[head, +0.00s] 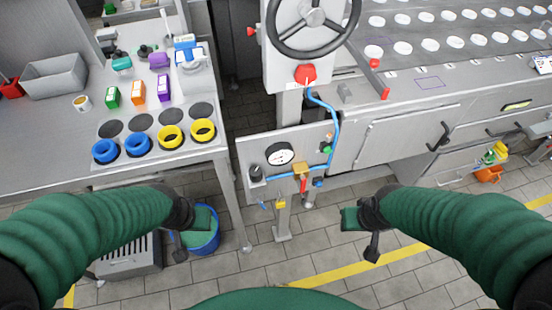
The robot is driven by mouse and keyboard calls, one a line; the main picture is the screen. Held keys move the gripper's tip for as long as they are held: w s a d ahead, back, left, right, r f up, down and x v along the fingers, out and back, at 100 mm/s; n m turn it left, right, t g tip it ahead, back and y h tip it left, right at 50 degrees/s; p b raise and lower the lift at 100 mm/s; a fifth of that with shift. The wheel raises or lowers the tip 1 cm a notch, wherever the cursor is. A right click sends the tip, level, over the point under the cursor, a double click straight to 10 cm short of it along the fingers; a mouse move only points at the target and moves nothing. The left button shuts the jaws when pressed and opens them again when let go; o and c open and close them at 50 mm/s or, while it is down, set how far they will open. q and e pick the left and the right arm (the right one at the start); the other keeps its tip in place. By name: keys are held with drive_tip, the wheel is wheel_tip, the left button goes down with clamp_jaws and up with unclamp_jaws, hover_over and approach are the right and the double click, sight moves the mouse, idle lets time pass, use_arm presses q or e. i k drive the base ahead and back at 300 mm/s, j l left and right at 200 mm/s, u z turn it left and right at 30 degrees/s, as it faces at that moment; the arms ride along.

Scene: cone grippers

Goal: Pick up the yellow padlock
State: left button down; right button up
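A small yellow item (281,204), which may be the yellow padlock, hangs at the lower edge of the grey gauge panel (250,150) in the head view. It is too small to make out its shape. My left gripper (189,233) is left of it, above a blue bucket, with its fingers spread and nothing seen between them. My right gripper (361,232) is to the right of it, also spread and empty. Both are apart from the panel.
A steel table (40,130) at left bears blue and yellow rings (203,130), coloured boxes and a grey bin (54,76). A blue bucket (207,240) stands on the floor. Yellow and green items (495,153) hang at far right. Floor between my arms is largely clear.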

sight(281, 205)
drive_tip(key=k+l+u, duration=0.5)
drive_tip(key=u, duration=0.2)
drive_tip(key=k+l+u, duration=0.35)
drive_tip(key=i+j, duration=0.1)
